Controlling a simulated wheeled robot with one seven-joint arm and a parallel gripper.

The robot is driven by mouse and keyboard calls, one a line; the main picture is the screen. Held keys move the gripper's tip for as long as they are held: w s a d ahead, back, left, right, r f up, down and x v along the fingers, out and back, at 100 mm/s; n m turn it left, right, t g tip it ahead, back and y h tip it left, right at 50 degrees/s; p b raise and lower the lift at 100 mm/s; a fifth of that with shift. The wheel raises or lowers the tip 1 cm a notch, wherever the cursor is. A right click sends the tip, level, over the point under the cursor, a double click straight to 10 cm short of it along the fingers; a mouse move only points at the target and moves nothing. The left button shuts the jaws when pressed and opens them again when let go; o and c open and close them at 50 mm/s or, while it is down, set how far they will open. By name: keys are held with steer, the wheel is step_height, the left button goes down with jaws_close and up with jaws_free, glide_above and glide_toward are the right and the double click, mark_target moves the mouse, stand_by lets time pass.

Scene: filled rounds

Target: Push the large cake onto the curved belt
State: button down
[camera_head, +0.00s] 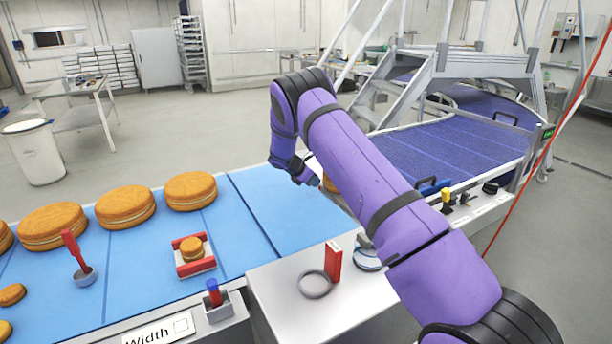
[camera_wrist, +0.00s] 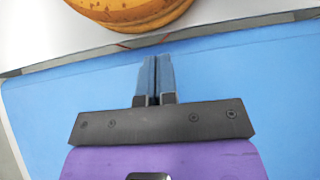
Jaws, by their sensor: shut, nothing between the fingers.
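A large round golden-brown cake (camera_wrist: 130,12) shows at the top of the wrist view, cut off by the frame edge. It rests on a pale surface past the edge of the blue flat belt (camera_wrist: 60,110). In the head view only a sliver of this cake (camera_head: 329,185) shows, mostly hidden behind my arm. My gripper (camera_wrist: 154,60) is shut and empty over the blue belt, pointing at the cake with a gap between. In the head view my gripper (camera_head: 314,180) is beside that sliver. The curved belt (camera_head: 440,150) lies to the right, beyond my arm.
Several large cakes, such as one (camera_head: 190,190), stand left on the flat belt. A red holder (camera_head: 193,256) with a small cake and a red-handled tool (camera_head: 77,257) are nearer. A red block (camera_head: 333,261) and grey ring (camera_head: 314,284) lie on the white ledge.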

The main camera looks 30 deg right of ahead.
steer(key=shift+d+r, duration=0.1)
steer(key=shift+d, duration=1.85)
steer(key=shift+d, duration=0.1)
steer(key=d, duration=1.7)
steer(key=shift+d, duration=0.1)
